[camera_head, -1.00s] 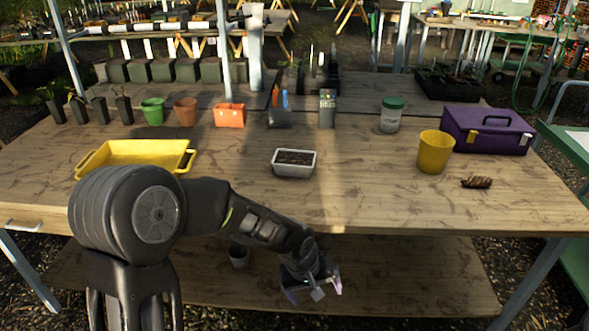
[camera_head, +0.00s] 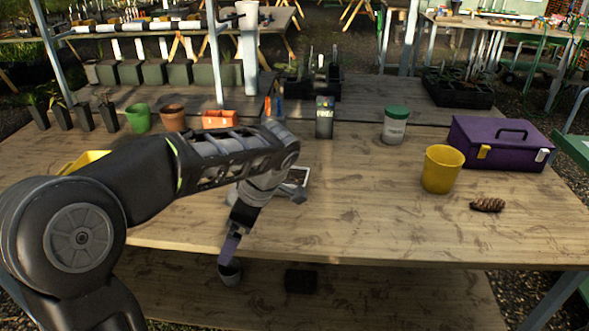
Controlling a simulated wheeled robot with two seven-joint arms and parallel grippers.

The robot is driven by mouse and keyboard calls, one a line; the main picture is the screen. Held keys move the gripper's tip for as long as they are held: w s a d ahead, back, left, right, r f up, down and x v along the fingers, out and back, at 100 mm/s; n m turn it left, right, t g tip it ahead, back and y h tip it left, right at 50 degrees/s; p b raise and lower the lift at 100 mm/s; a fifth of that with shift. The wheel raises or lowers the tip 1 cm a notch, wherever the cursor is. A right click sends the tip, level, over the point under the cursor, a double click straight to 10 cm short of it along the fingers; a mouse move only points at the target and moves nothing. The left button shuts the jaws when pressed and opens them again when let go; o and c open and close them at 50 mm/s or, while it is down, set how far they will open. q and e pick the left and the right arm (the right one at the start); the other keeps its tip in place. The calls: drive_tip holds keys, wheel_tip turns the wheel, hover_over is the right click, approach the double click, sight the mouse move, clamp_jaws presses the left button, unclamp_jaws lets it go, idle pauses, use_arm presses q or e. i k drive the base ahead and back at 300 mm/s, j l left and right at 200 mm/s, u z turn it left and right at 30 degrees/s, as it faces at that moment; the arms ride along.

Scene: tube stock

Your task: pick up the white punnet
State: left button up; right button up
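My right gripper is not in view.
A yellow tray (camera_head: 88,160) is mostly hidden behind my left arm. A yellow pot (camera_head: 441,169), pine cone (camera_head: 487,205), lidded jar (camera_head: 395,126) and purple toolbox (camera_head: 497,143) stand to the right. The front middle of the table (camera_head: 370,220) is clear.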

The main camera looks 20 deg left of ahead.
sight(298, 175)
drive_tip(key=i, duration=1.1)
